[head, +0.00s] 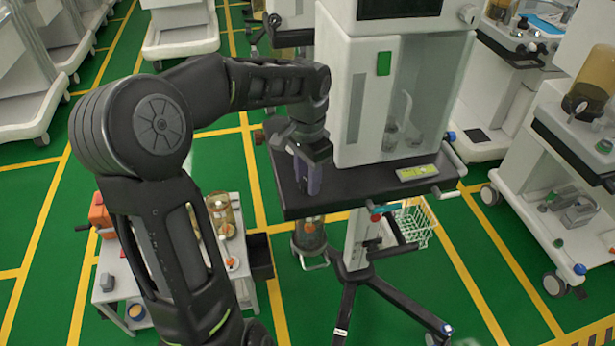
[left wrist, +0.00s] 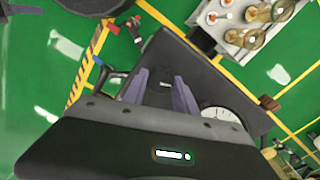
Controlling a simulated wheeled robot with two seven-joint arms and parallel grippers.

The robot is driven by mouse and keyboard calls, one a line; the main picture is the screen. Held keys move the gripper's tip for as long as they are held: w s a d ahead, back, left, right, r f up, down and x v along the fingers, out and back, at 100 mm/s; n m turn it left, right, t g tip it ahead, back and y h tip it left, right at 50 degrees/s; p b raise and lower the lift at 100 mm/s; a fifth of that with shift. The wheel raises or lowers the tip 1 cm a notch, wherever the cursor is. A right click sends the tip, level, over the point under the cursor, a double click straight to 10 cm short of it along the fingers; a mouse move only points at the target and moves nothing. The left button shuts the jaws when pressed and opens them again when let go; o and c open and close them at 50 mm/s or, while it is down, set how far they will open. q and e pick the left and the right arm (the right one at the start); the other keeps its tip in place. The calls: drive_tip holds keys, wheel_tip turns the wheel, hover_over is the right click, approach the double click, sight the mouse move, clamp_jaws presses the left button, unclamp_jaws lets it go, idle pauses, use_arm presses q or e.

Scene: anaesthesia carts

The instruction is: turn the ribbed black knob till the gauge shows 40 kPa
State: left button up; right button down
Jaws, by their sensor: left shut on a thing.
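My left gripper (head: 311,178) reaches down at the left end of the dark shelf of the white anaesthesia cart. In the left wrist view its two purple-grey fingers (left wrist: 161,93) stand on either side of a dark thing, the black knob (left wrist: 159,100), and are shut on it. The knob is mostly hidden between the fingers, and its ribs cannot be made out. The round white gauge (left wrist: 221,113) shows partly beside the right finger; its lower part is hidden by my gripper and its reading is too small to tell. In the head view, knob and gauge are hidden. My right gripper is not in view.
The cart's dark shelf (head: 352,190) carries a clear-fronted cabinet (head: 400,90) close to the right of my gripper, and a yellow-green label (head: 417,173). A white trolley (head: 110,268) with bottles stands at lower left. Another cart (head: 570,140) stands at right. Green floor lies between.

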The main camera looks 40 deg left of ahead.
use_arm(q)
clamp_jaws()
drive_tip(key=shift+n, duration=1)
drive_tip(key=o, duration=0.9)
unclamp_jaws()
wheel_tip(320, 180, up, 8)
drive_tip(key=shift+f, duration=0.1)
